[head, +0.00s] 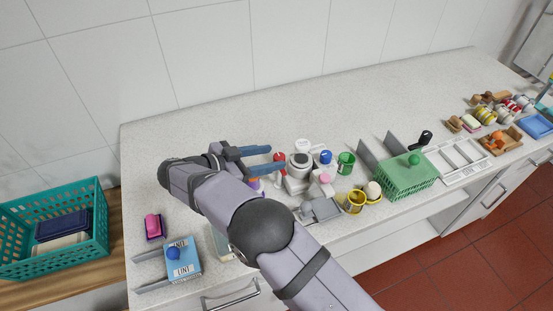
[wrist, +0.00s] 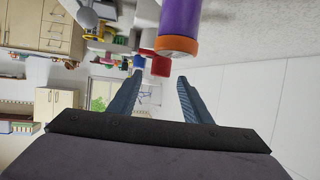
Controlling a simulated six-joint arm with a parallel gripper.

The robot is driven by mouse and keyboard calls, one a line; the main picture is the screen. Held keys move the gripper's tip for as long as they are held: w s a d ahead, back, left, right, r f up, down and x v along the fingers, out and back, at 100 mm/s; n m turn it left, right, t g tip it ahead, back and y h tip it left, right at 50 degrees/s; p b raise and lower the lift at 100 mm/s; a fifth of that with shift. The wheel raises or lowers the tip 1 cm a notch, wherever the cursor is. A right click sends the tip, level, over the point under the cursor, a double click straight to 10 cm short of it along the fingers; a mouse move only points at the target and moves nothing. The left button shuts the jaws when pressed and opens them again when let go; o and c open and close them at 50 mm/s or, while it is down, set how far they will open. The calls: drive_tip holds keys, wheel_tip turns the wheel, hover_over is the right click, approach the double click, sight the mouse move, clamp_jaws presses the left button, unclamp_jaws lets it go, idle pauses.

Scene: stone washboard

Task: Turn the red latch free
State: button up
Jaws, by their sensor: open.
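A small red piece (head: 280,158), likely the latch, stands on the worktop beside a white and grey device (head: 299,163). My gripper (head: 277,158) is open, with its two blue fingers pointing right towards the red piece. In the wrist view a red block (wrist: 160,65) shows ahead of my gripper (wrist: 160,76), roughly between the fingertips. I cannot tell whether the fingers touch it. A purple cylinder with an orange end (wrist: 178,25) is close by and partly covers the red block.
A green can (head: 346,161), a blue-topped jar (head: 325,157) and yellow cups (head: 355,201) stand to the right. A green basket (head: 405,178) is farther right. A blue box (head: 181,259) is at front left. The worktop behind, along the wall, is clear.

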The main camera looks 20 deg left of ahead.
drive_tip(key=shift+b+v, duration=0.45)
drive_tip(key=shift+v, duration=1.2)
drive_tip(key=shift+w, duration=0.15)
drive_tip(key=w+d+r+n+t+y, duration=0.1)
drive_tip(key=w+d+r+y, duration=0.2)
drive_tip(key=w, duration=0.4)
drive_tip(key=w+d+r+n+t+y, duration=0.1)
drive_tip(key=w+d+r+n+y, duration=0.2)
drive_tip(key=w, duration=0.4)
drive_tip(key=w+d+r+t+y, duration=0.1)
drive_tip(key=w+d+r+y, duration=0.1)
drive_tip(key=w+r, duration=0.35)
drive_tip(key=s+d+f+n+g+y, duration=0.15)
drive_tip(key=s+d+f+g, duration=0.25)
drive_tip(key=s+d+f, duration=0.45)
drive_tip(key=s+d+f+n+g+y, duration=0.15)
drive_tip(key=s+d+f+g, duration=0.3)
drive_tip(key=d, duration=0.65)
drive_tip(key=s+d+f+g+h, duration=0.1)
drive_tip(key=s+d+f+g, duration=0.1)
drive_tip(key=s+d, duration=0.5)
drive_tip(key=s+d+f+g+h, duration=0.2)
drive_tip(key=s+d, duration=0.4)
drive_tip(key=s, duration=0.8)
drive_tip(key=shift+d+f+g+h, duration=0.35)
drive_tip(key=shift+f+g, duration=0.35)
drive_tip(key=shift+g, duration=0.25)
